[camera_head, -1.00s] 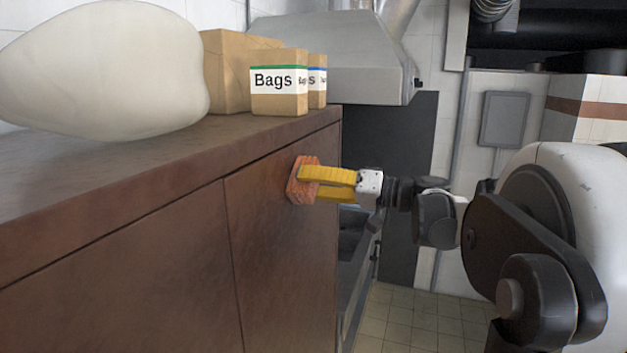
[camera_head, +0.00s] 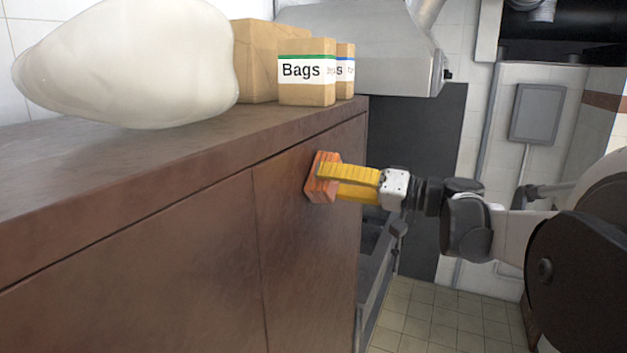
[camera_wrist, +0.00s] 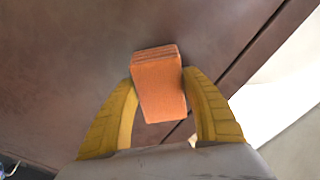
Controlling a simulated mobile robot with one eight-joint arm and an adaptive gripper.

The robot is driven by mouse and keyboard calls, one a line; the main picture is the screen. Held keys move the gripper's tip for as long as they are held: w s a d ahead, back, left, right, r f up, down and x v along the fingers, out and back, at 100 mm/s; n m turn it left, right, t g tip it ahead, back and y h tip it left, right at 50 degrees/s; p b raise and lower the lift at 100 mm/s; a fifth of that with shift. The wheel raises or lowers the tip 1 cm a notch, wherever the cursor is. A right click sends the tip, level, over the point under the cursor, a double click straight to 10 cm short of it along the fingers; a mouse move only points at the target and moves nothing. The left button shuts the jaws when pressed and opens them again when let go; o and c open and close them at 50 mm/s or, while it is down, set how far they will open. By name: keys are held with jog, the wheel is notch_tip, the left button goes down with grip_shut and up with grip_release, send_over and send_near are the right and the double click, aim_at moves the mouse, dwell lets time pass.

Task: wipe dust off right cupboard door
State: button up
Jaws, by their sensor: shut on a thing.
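My gripper (camera_head: 350,181) has yellow fingers and is shut on an orange-red sponge-like block (camera_head: 319,177). The block is at the upper part of the right cupboard door (camera_head: 301,245), against or very near its brown face; I cannot tell firm contact. In the wrist view the block (camera_wrist: 159,84) sits between the two fingertips (camera_wrist: 159,92), with the brown door surface (camera_wrist: 70,60) behind it. The door looks mottled, with faint lighter patches. The left cupboard door (camera_head: 140,275) is beside it, across a thin vertical seam.
The cupboard top (camera_head: 60,175) overhangs the doors slightly. It carries a large pale sack-like object (camera_head: 125,65) and several cardboard boxes, one labelled "Bags" (camera_head: 306,90). A range hood (camera_head: 370,50) hangs behind. Tiled floor (camera_head: 435,315) is open at the lower right.

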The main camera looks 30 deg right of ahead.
jog(key=shift+v, duration=2.8)
jog(key=v, duration=0.3)
jog(key=r+x, duration=0.1)
jog(key=x, duration=0.5)
jog(key=shift+w+a+r+p, duration=0.25)
jog(key=shift+w+r+p, duration=0.1)
jog(key=shift+p, duration=0.05)
jog(key=shift+x, duration=1)
